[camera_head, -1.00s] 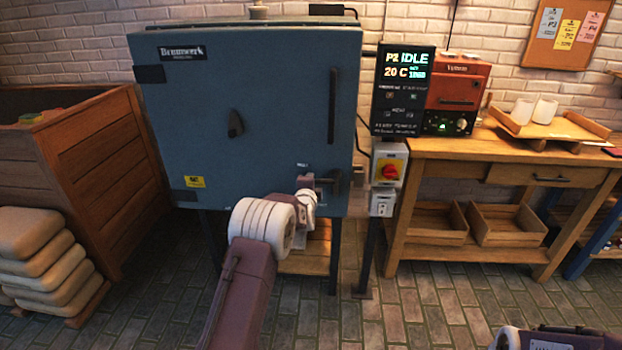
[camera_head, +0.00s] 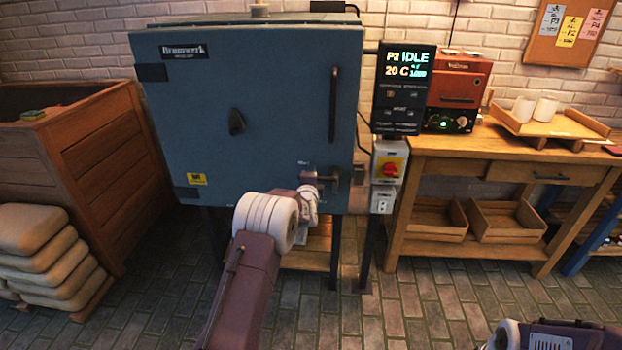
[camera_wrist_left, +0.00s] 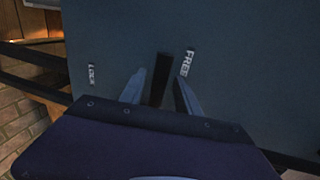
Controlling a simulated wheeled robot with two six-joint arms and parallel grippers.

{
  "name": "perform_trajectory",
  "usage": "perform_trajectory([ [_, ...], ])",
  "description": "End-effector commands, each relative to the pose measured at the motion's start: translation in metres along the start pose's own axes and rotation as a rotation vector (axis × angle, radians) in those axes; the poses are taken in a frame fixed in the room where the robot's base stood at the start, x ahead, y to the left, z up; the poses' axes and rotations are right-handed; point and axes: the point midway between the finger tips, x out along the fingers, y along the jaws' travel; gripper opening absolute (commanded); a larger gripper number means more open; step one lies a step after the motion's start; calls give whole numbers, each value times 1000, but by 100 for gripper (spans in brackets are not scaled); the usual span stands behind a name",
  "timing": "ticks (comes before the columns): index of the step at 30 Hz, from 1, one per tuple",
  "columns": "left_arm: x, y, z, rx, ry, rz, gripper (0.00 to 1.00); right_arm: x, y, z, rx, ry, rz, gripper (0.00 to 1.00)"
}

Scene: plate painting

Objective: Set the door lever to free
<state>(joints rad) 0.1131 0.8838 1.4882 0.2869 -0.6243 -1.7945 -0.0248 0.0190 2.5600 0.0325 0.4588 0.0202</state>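The blue kiln door (camera_head: 285,100) is shut. Its small dark lever (camera_head: 334,180) sits low near the right edge, partly hidden by my left gripper (camera_head: 314,184). In the left wrist view, the dark lever (camera_wrist_left: 159,80) stands between the two fingers of my left gripper (camera_wrist_left: 160,92). The fingers are apart, with a gap on the left side of the lever; the right finger is close to it. The FREE label (camera_wrist_left: 188,62) is just right of the lever, and the LOCK label (camera_wrist_left: 92,75) is farther left. My right gripper is outside the views.
A long vertical handle (camera_head: 333,105) and a dark knob (camera_head: 237,122) are on the door. A control panel (camera_head: 402,92) and a red-yellow switch (camera_head: 389,169) stand to the right, beside a wooden bench (camera_head: 445,147). A wooden bin (camera_head: 110,150) and sacks (camera_head: 35,230) are at left.

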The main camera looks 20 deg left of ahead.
Motion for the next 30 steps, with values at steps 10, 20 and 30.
perform_trajectory([
  [10, -16, 0, 0, -2, 0, 3, 39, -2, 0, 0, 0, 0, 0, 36],
  [20, -75, 0, 0, 0, 1, 2, 39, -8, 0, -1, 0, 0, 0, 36],
  [30, -91, 0, 0, -1, 0, 1, 39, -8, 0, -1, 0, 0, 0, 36],
])
